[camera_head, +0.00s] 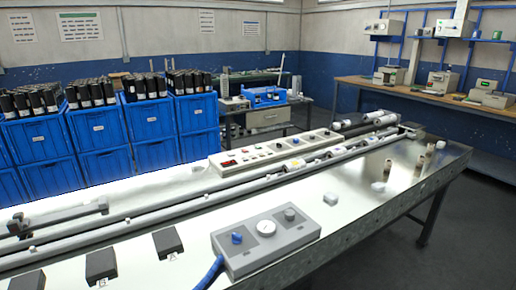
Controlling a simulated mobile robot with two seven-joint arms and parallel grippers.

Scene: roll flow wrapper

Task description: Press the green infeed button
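A long light control panel (262,161) stands on the table behind the rails. It has a red display (229,163) at its left end and a row of small buttons and dark knobs. The buttons are too small for me to tell surely which one is the green infeed button. A separate grey box (258,254) is nearer, with a blue knob (237,238), a white round dial (265,228) and a grey knob (290,214). Neither of my grippers is in view.
Long grey rails (165,204) run along the shiny table (345,205). Black blocks (168,242) lie at the front left, and small pale pieces (378,187) at the right. A blue hose (208,273) meets the grey box. Blue crates (97,127) with black items stand behind.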

